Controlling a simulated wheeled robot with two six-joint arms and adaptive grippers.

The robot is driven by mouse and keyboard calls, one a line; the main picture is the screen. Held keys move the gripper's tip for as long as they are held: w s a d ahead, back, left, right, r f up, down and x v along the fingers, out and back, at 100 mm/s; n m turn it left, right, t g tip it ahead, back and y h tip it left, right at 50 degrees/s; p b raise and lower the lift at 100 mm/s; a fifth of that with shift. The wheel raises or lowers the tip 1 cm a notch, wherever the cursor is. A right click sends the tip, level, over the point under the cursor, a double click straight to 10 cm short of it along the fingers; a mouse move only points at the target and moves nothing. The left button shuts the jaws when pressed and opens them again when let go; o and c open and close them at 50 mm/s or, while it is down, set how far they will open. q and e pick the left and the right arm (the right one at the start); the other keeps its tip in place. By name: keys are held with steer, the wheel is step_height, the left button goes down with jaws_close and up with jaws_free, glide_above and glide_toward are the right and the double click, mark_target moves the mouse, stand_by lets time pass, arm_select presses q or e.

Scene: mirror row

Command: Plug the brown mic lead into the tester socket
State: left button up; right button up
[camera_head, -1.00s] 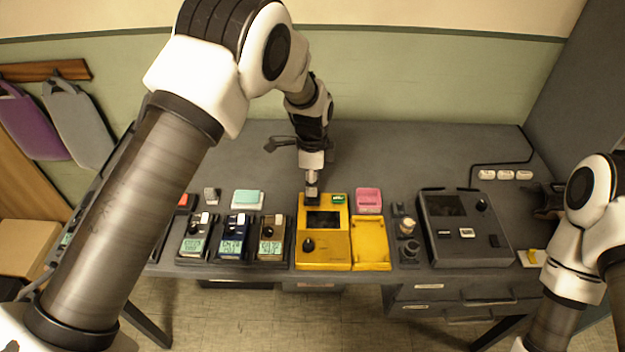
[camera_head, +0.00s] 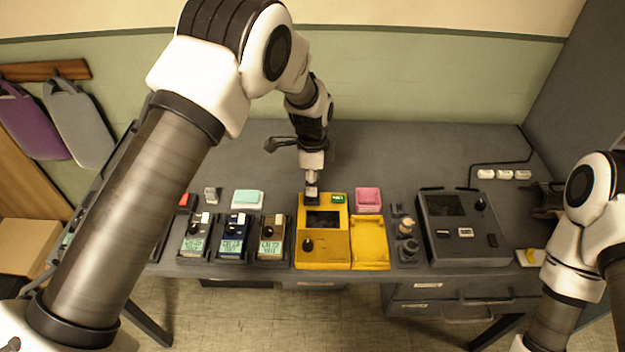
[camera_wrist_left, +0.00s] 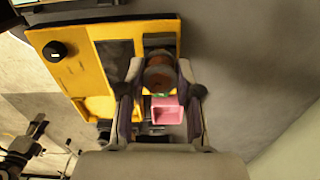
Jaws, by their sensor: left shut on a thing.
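The yellow tester (camera_head: 323,250) stands at the front middle of the bench. My left gripper (camera_head: 312,188) points down over the tester's back left corner. In the left wrist view my left gripper (camera_wrist_left: 160,95) is shut on a round, brownish plug end (camera_wrist_left: 160,76), which I take for the brown mic lead. The plug is at the edge of the tester (camera_wrist_left: 95,75). The socket is hidden under the plug and fingers, so I cannot tell whether the plug is inside it. My right gripper (camera_head: 548,200) is partly hidden at the right edge, its jaws unclear.
Several small packs with lit displays, one brown (camera_head: 271,238), stand left of the tester. A pink box (camera_head: 368,199) and a teal box (camera_head: 248,198) lie behind. A dark console (camera_head: 463,230) stands to the right. The back of the bench (camera_head: 420,155) is clear.

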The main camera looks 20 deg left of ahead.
arm_select(q)
steer(key=shift+f, duration=0.95)
stand_by(0.9)
steer(key=o, duration=1.2)
steer(key=shift+c, duration=0.2)
steer(key=shift+r, duration=0.1)
step_height(320, 180, up, 12)
steer(key=shift+f, duration=0.15)
